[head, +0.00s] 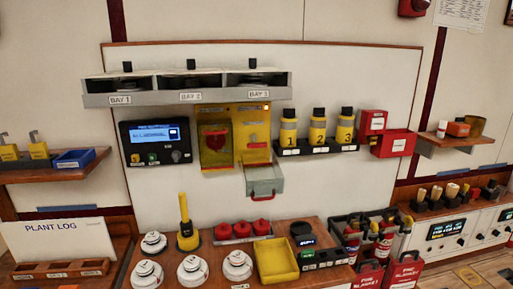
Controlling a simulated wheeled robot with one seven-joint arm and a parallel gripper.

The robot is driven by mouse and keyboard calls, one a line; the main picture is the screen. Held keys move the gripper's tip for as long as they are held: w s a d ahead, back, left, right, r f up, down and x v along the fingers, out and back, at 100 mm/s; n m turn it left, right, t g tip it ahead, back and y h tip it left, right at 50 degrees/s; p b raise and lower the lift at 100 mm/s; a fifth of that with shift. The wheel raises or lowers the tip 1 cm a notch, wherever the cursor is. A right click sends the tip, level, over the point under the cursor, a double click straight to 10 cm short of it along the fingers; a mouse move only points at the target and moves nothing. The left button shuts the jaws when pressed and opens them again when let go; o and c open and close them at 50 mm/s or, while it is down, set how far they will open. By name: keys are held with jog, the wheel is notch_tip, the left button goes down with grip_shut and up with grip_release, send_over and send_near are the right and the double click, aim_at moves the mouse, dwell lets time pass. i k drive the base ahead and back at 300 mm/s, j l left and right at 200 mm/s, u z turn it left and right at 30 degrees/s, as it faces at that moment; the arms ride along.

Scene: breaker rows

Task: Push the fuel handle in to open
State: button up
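Two yellow units hang side by side on the white wall panel in the middle of the head view. The left unit (216,161) has a red handle-like part (215,139) on its front, seemingly behind a tinted cover. The right unit (242,116) has a small orange light at its top right and a red-marked label low on its front. Lettering on both is too small to read, so I cannot tell which is the fuel handle or how far in it sits. My gripper is not in view.
A pale green box (264,176) with a red handle juts out below the right unit. A screen panel (154,142) is to the left, and numbered yellow canisters (318,131) to the right. The bench below holds white discs, red knobs and a yellow tray (276,262).

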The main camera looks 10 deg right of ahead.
aim_at(255, 144)
jog(key=i+j+u, duration=0.25)
jog(key=i, duration=0.2)
jog(key=i+u, duration=0.25)
jog(key=i, duration=0.25)
